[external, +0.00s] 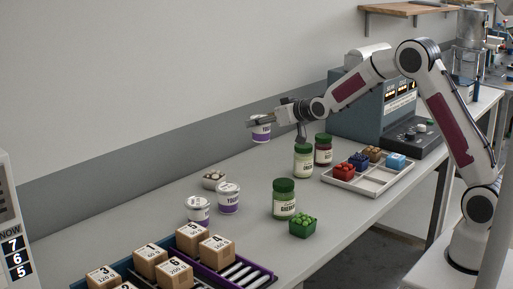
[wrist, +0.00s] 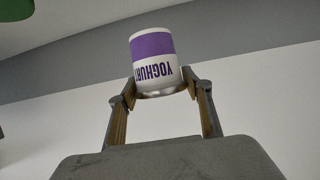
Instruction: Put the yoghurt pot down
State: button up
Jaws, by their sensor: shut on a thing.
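My gripper (external: 256,121) is shut on a white yoghurt pot with a purple band (external: 261,130), held in the air well above the table. In the wrist view the pot (wrist: 153,45) sits between the two fingertips (wrist: 160,92), its lettering upside down in that picture. Two more yoghurt pots, one on the left (external: 198,210) and one on the right (external: 228,197), stand upright on the grey table (external: 150,218), below and left of my gripper.
Green-lidded jars (external: 284,199) stand right of the pots, with a green punnet (external: 302,227) in front. A small pale punnet (external: 213,179) is behind the pots. Numbered boxes (external: 217,251) stand at the front. A divided tray (external: 372,181) is at the right. The back-left table is clear.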

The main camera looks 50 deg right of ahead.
jog(key=s+a+f+n+y, duration=0.2)
jog(key=s+a+y, duration=0.1)
jog(key=s+a, duration=0.5)
jog(key=shift+f+n, duration=0.3)
jog(key=shift+n, duration=0.1)
jog(key=shift+f, duration=0.1)
notch_tip(320, 180, down, 6)
dwell(0.5)
jog(key=shift+f+g, duration=0.2)
jog(key=shift+g, duration=0.1)
jog(key=shift+f, duration=1.7)
jog(key=shift+f, duration=0.15)
